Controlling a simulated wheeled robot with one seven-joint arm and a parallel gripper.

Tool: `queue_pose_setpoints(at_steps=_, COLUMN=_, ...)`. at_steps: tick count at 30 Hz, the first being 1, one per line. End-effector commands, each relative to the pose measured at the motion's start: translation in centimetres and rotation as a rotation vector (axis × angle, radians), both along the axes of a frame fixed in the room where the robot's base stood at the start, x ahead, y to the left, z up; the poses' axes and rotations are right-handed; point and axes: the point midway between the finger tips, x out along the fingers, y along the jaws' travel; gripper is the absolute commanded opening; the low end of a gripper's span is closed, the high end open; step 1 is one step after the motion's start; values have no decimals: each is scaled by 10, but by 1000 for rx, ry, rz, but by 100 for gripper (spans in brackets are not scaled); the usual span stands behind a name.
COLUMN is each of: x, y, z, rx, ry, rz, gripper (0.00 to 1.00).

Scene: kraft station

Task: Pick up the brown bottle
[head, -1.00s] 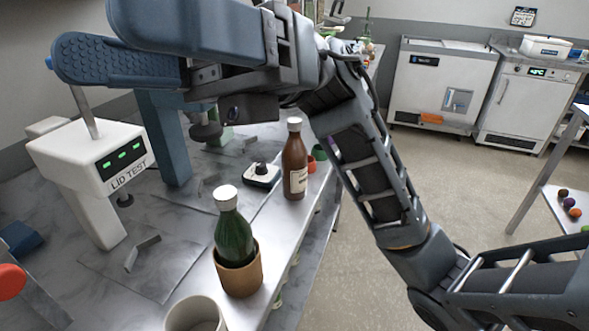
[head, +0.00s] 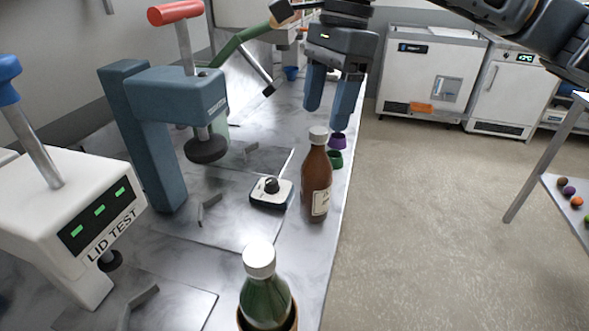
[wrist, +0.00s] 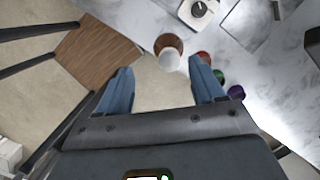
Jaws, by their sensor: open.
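The brown bottle (head: 316,183) stands upright near the right edge of the metal bench in the head view, with a white cap and a pale label. My gripper (head: 330,118) hangs above and behind it, blue fingers pointing down, open and empty. In the wrist view the bottle (wrist: 168,44) shows from above with its white cap, ahead of the gap between the fingertips (wrist: 165,80). The fingers do not touch it.
A green bottle (head: 264,295) with a white cap stands in a brown holder near the front. A small black-and-white device (head: 271,192) lies left of the brown bottle. The blue press (head: 150,130), white lid tester (head: 75,220) and coloured caps (head: 335,158) stand nearby.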

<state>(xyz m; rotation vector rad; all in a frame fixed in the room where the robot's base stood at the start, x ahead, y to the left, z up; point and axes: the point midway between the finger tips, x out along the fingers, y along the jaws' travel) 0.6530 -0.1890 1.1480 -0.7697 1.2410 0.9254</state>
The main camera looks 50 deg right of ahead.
Motion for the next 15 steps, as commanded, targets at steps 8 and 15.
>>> queue_pose_setpoints(at_steps=8, x=-1, y=-5, z=-20, rx=-25, ry=10, rz=-7, gripper=68)
queue_pose_setpoints(at_steps=15, x=3, y=-3, z=-44, rx=-21, ry=10, rz=-8, gripper=68)
